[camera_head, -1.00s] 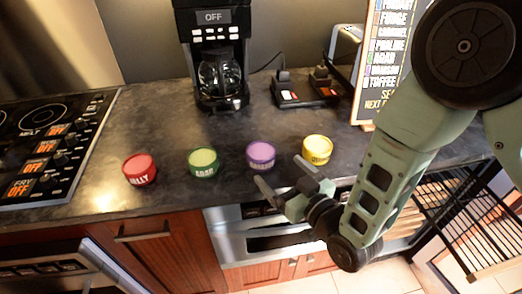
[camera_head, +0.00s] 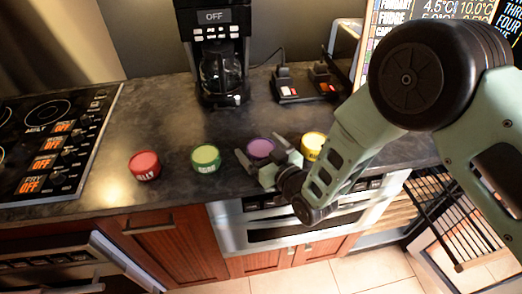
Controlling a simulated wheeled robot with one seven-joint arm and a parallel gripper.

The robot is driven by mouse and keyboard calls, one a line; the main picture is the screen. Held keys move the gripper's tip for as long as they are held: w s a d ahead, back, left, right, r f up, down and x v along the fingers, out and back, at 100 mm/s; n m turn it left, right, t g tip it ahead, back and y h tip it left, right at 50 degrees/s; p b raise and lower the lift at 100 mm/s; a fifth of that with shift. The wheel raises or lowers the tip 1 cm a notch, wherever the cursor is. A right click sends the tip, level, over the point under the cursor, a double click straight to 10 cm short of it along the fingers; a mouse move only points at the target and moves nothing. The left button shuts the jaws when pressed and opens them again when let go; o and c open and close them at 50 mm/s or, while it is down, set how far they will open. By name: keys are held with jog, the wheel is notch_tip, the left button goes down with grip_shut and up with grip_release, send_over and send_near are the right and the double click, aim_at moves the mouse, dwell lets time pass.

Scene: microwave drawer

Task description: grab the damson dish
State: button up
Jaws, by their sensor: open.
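The purple-topped dish (camera_head: 261,148) stands on the dark counter, third from the left in a row of small round dishes. It appears to be the damson dish, but its front label is hidden by my gripper now. My gripper (camera_head: 263,153) is open, with one finger at the left of the purple dish and the other at its right. Whether the fingers touch it cannot be told.
A red dish (camera_head: 145,165) and a green dish (camera_head: 206,158) stand to the left. A yellow dish (camera_head: 313,145) stands close on the right, partly behind my arm. A coffee maker (camera_head: 219,55) and a power strip (camera_head: 304,90) are behind. The counter's front edge is near.

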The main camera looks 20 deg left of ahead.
jog(key=c, duration=1.2)
jog(key=shift+r, duration=0.15)
